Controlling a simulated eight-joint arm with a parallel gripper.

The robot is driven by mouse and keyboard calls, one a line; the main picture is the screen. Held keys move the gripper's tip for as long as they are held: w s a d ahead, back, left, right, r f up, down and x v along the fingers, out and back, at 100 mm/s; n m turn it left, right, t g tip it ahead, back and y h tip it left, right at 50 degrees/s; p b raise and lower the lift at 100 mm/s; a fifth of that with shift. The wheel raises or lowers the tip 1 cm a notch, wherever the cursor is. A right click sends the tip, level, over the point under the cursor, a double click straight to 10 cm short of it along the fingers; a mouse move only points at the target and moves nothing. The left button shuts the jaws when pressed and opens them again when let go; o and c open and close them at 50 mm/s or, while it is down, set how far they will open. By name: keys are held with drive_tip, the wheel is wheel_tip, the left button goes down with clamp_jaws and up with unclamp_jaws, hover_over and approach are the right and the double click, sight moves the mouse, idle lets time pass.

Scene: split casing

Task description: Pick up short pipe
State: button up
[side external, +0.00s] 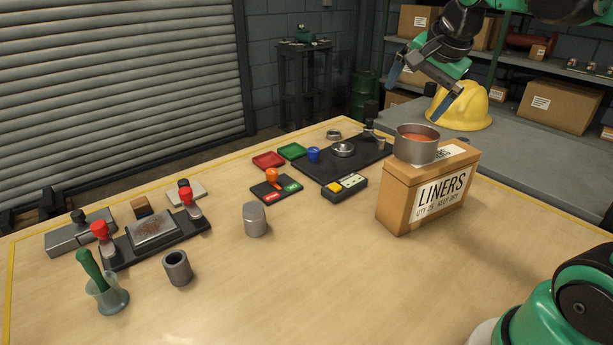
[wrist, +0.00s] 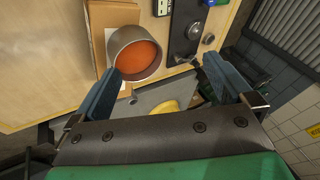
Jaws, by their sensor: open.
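A short grey pipe (side external: 177,268), a hollow cylinder with a dark bore, stands upright on the front left of the table in the side view. A solid-looking grey cylinder (side external: 255,219) stands to its right, near the table's middle. My gripper (side external: 424,92) is open and empty, high at the upper right, far from the pipe. Its two blue fingers (wrist: 160,68) are spread in the wrist view. The short pipe cannot be made out in the wrist view.
A grey pot with orange inside (side external: 416,145) stands on the cardboard LINERS box (side external: 395,205), below my gripper; the pot also shows in the wrist view (wrist: 120,40). The table's front middle is clear.

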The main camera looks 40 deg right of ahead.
drive_tip(key=s+a+f+n+t+y, duration=0.1)
drive_tip(key=a+f+n, duration=0.5)
drive_tip(key=a+n, duration=0.1)
drive_tip(key=shift+a+n, duration=0.2)
drive_tip(key=shift+n, duration=0.7)
drive_tip(key=a+f+n, duration=0.1)
drive_tip(key=n, duration=0.1)
drive_tip(key=s+a+f+n+y, duration=0.1)
drive_tip(key=a+f+n, duration=0.1)
drive_tip(key=s+a+f+n, duration=0.1)
drive_tip(key=n, duration=0.1)
drive_tip(key=shift+s+a+f+n+t, duration=0.15)
drive_tip(key=shift+a+f+n+t, duration=0.05)
drive_tip(key=shift+f+n+t, duration=0.1)
drive_tip(key=shift+c, duration=0.8)
drive_tip(key=shift+s+a+f+n+y, duration=0.1)
drive_tip(key=shift+a+f+n+y, duration=0.1)
drive_tip(key=shift+f+n+y, duration=0.1)
drive_tip(key=shift+c, duration=0.7)
drive_tip(key=shift+r, duration=0.1)
